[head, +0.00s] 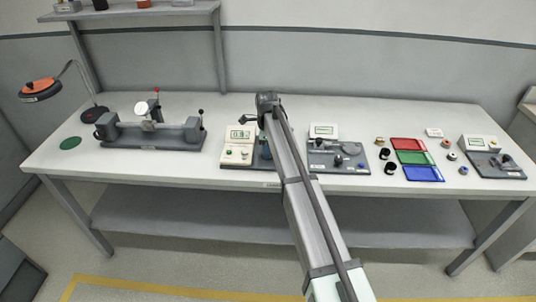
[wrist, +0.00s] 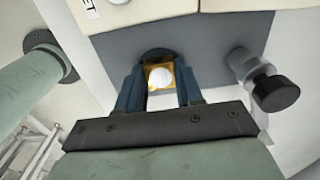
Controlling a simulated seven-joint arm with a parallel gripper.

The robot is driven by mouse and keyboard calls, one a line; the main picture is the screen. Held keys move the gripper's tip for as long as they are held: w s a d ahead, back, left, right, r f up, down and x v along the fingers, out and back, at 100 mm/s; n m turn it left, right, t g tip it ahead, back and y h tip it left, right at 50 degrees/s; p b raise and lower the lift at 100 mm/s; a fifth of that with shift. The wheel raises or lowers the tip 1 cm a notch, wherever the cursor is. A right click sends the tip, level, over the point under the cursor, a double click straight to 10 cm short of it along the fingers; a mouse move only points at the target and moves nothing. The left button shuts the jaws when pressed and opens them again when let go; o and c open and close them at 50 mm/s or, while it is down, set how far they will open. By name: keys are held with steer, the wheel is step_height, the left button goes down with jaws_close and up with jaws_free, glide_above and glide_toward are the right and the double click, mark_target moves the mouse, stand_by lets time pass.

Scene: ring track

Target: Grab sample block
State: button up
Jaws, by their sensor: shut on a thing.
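In the wrist view, my gripper (wrist: 161,92) has its two blue fingers on either side of the sample block (wrist: 158,77), a small yellow-orange piece with a round white top. The fingers are closed on the block, which sits at the front of a dark grey base by a dark rounded opening. In the head view, my arm reaches over the bench to the cream instrument (head: 238,146) with a green display. There my wrist hides the block and most of the fingers.
A dark knob (wrist: 275,93) on a metal stem stands right of my gripper. In the head view, another grey-based device (head: 338,158) is just right of my arm. A long grey bench fixture (head: 150,133) stands left.

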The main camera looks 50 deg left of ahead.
jaws_close()
